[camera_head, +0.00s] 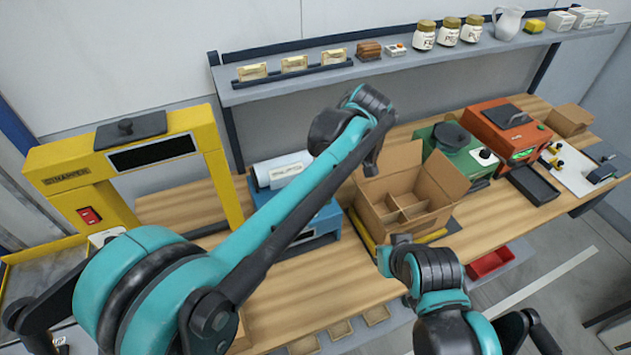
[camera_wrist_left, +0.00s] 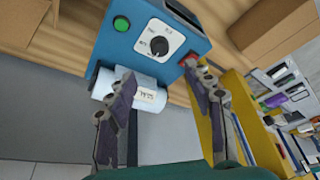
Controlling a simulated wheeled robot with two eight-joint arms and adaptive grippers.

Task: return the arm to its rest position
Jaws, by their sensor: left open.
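My left arm (camera_head: 290,205) comes in from the left of the head view and reaches across the workbench (camera_head: 290,300). Its fingers cannot be made out there. In the left wrist view my left gripper (camera_wrist_left: 162,88) is open, with its two dark fingers apart and nothing between them held. A blue machine (camera_wrist_left: 120,35) with a dial and a white label roll (camera_wrist_left: 145,98) lies beyond the fingers. My right arm (camera_head: 440,290) is at the lower right of the head view, bent, and its fingers do not show.
A yellow frame (camera_head: 215,175) stands at the left. An open cardboard box (camera_head: 440,185) is right of the blue machine (camera_head: 325,222). Green (camera_head: 455,150) and red (camera_head: 505,130) machines stand further right. A shelf (camera_head: 400,65) with jars runs behind. Bare bench shows in front.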

